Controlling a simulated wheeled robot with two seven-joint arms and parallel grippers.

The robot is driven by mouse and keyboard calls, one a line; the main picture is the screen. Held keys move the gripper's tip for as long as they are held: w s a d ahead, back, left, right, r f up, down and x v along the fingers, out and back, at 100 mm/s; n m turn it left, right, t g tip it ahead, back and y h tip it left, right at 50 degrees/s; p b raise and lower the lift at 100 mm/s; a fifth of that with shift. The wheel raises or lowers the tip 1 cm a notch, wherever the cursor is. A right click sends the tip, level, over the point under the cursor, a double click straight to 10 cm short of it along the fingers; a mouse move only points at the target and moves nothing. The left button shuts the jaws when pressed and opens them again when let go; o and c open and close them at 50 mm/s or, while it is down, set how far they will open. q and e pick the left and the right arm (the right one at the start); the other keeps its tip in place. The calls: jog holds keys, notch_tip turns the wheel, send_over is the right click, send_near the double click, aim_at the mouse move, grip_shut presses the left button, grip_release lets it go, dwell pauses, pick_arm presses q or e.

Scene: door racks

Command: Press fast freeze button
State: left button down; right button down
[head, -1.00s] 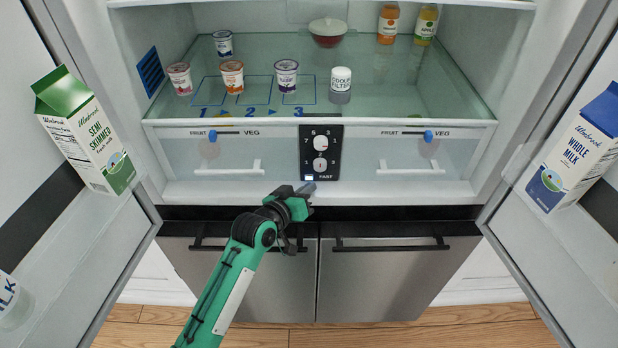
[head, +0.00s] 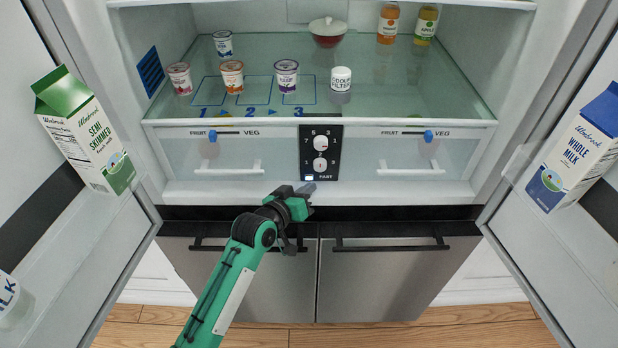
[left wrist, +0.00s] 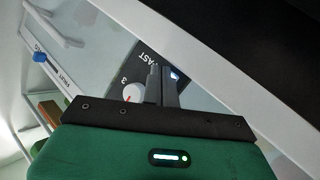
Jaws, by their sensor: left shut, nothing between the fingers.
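The fast freeze button (head: 309,178) is a small white and blue lit button at the bottom left of the black control panel (head: 333,152), beside the word FAST. The panel also carries two round white dials. My left gripper (head: 308,187) is shut and empty, its fingertips just below the button in the head view. In the left wrist view the shut fingers (left wrist: 163,82) reach over the panel, with the lit button (left wrist: 174,74) right beside their tips. I cannot tell whether they touch it. My right gripper is in neither view.
Drawers with white handles (head: 229,167) (head: 410,168) flank the panel. Yogurt cups (head: 286,76) and a filter jar (head: 340,84) stand on the glass shelf (head: 420,95) above. Open doors hold milk cartons (head: 86,135) (head: 578,150) at both sides.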

pick_arm(q)
jog(key=shift+w, duration=0.15)
jog(key=shift+w, duration=0.3)
jog(key=shift+w, duration=0.35)
dwell(0.9)
jog(key=shift+s+r+p, duration=0.1)
jog(key=shift+s+p, duration=0.25)
jog(key=shift+p, duration=0.25)
jog(key=shift+s, duration=0.45)
jog(key=shift+p, duration=0.3)
